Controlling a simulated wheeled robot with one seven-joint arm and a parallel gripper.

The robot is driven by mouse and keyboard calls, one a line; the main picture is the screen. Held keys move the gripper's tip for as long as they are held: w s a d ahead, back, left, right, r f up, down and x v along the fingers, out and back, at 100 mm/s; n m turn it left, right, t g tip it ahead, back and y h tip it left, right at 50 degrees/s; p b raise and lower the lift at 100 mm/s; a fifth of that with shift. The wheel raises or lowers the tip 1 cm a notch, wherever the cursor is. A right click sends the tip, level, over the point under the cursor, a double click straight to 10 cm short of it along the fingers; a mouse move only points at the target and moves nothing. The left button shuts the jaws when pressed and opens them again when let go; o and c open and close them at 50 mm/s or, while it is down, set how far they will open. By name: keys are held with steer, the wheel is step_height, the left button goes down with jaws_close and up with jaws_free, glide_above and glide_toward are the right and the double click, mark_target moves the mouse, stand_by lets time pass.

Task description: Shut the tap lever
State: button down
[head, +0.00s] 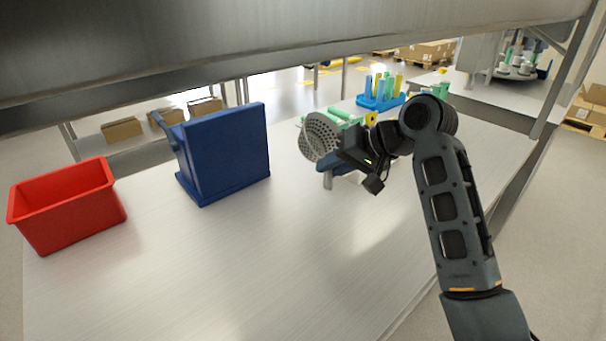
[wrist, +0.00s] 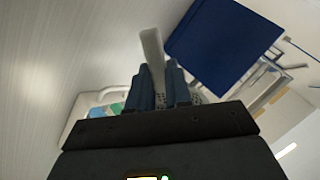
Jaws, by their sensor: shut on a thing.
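The tap lever (wrist: 152,48) is a pale grey bar that stands out between the two blue fingers of my gripper (wrist: 158,75) in the wrist view. The fingers are shut on it, one on each side, and hide its lower part. In the head view my gripper (head: 338,168) is right of the table's middle, beside a grey perforated disc (head: 319,137). A grey end that looks like the lever (head: 327,181) shows just below the blue fingers. The tap's body is mostly hidden by my wrist, and I cannot tell the lever's exact angle.
A blue stand (head: 238,150) is left of my gripper, and a red bin (head: 70,210) is at the far left. A blue rack (head: 380,102) with coloured tubes stands behind. A metal shelf (head: 250,40) hangs overhead. The front table (head: 210,270) is clear.

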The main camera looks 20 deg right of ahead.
steer(key=x, duration=0.4)
steer(key=a+r+x, duration=0.1)
steer(key=x, duration=0.3)
steer(key=a+x, duration=0.1)
steer(key=x, duration=0.3)
steer(key=shift+w+r+p, duration=0.15)
steer(key=shift+r+p, duration=0.15)
steer(key=shift+r, duration=0.05)
step_height(320, 180, down, 4)
steer(key=shift+f, duration=0.1)
steer(key=c, duration=1.3)
jaws_free()
steer(key=shift+c, duration=0.2)
steer(key=shift+o, duration=0.5)
